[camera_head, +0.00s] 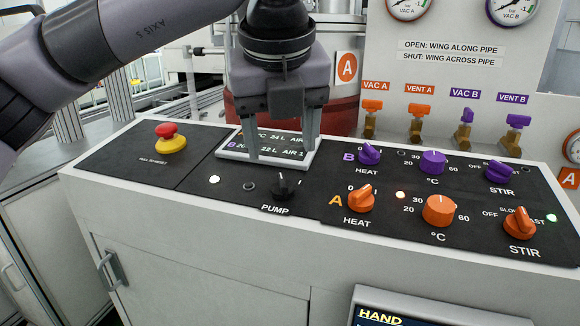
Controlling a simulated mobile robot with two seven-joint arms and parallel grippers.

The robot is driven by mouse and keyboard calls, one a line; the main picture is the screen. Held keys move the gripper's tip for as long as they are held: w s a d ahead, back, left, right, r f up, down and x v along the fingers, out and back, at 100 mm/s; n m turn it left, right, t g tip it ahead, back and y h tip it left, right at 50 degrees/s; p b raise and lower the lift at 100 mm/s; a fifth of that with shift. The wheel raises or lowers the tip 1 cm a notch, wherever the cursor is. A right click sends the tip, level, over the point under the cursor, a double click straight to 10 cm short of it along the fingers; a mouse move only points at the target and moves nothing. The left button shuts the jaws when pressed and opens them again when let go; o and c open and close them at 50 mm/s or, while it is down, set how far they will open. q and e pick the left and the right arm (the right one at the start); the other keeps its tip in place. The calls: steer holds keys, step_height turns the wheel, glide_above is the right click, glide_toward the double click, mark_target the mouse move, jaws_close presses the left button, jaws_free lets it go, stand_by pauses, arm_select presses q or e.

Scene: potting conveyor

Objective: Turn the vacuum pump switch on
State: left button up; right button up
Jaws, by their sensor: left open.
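The vacuum pump switch (283,187) is a small black rotary knob above the word PUMP on the dark control panel (215,197). I cannot read its setting clearly. My left gripper (280,152) comes down from above, open, with its two fingers pointing down just behind the knob and in front of the display. From this view the fingers appear apart from the knob, with nothing between them. They partly cover the display (227,150). A dark, unlit round lamp (249,186) is left of the knob, and a lit white lamp (214,180) is further left. My right gripper is not in view.
A red emergency stop (168,132) on a yellow base is at left. Orange HEAT A (361,199) and purple HEAT B (369,154) knobs are close on the right, with more knobs beyond. Vacuum and vent valves (417,125) stand behind. A screen (420,310) is at the front.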

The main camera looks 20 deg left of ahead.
mark_target(281, 177)
arm_select(q)
steer(key=shift+p+x, duration=0.35)
steer(key=shift+x, duration=3.15)
steer(key=shift+a, duration=0.1)
steer(key=c, duration=1)
